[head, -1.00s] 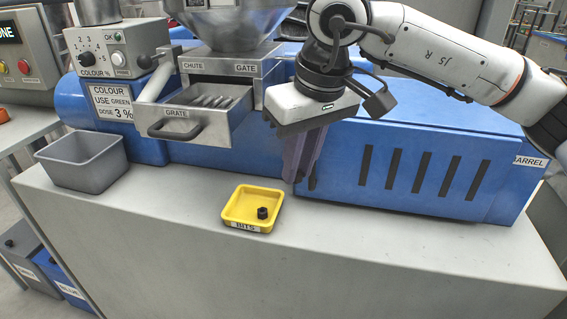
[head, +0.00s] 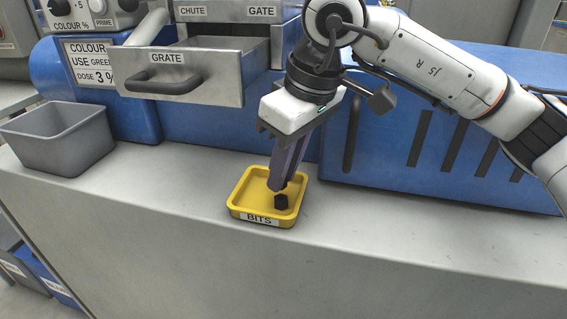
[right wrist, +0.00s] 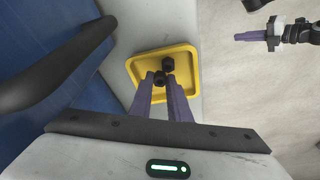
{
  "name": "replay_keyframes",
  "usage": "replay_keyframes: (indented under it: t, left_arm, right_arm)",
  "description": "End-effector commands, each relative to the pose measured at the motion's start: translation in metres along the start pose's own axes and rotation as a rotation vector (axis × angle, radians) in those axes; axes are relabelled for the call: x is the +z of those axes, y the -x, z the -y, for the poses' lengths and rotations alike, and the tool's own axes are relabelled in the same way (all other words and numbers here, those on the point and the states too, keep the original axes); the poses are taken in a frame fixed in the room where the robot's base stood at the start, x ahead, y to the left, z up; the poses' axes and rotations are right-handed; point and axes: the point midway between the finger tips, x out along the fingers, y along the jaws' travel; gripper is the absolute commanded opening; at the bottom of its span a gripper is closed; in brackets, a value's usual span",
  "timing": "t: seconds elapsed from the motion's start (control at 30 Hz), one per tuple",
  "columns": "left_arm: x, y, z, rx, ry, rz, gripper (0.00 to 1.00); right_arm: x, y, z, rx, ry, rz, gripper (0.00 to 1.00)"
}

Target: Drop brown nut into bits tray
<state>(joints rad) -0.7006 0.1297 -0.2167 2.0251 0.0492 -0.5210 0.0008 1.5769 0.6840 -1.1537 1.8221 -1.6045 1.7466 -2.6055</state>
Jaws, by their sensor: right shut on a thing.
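The yellow bits tray (head: 240,211) sits on the grey bench top, with its BITS label at the front. A dark nut (head: 281,202) lies inside it. My right gripper (head: 278,184) points down over the tray, its purple fingers shut on a second dark nut, which looks nearly black. In the right wrist view this brown nut (right wrist: 159,78) shows between the fingertips (right wrist: 160,80), close beside the loose nut (right wrist: 168,64) and over the tray floor (right wrist: 150,64). I cannot tell whether the held nut touches anything. My left gripper (right wrist: 238,37) shows at the upper right there, away from the tray.
A grey bin (head: 58,140) stands on the bench at the left. The open grate drawer (head: 190,80) juts out above the bench. The blue machine housing (head: 430,150) rises behind the tray. The bench front (head: 400,245) is clear.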

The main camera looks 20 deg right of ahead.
Motion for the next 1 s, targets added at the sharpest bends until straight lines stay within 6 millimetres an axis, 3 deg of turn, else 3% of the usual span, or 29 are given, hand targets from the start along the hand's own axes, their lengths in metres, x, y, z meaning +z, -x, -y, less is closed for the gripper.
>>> replay_keyframes:
  t: [0.3,0.33,0.43,0.77,1.0]
  left_arm:
    - [-0.004,0.000,0.002,-0.001,-0.007,-0.011,0.00]
    - [-0.004,0.000,0.002,-0.001,-0.007,-0.011,0.00]
    - [-0.005,0.000,0.003,-0.002,-0.007,-0.011,0.00]
    - [-0.003,-0.001,0.004,-0.003,-0.008,-0.008,0.00]
    - [-0.005,0.001,0.004,-0.004,-0.008,-0.006,0.00]
  right_arm:
    - [0.001,-0.004,0.000,0.000,0.000,0.000,0.00]
    - [0.001,-0.004,0.000,0.000,0.000,0.000,0.21]
    - [0.001,-0.004,0.000,0.000,0.000,0.000,0.38]
    - [0.001,-0.001,0.000,0.000,0.000,-0.001,0.38]
    - [0.000,0.036,0.000,0.000,0.000,-0.003,0.38]
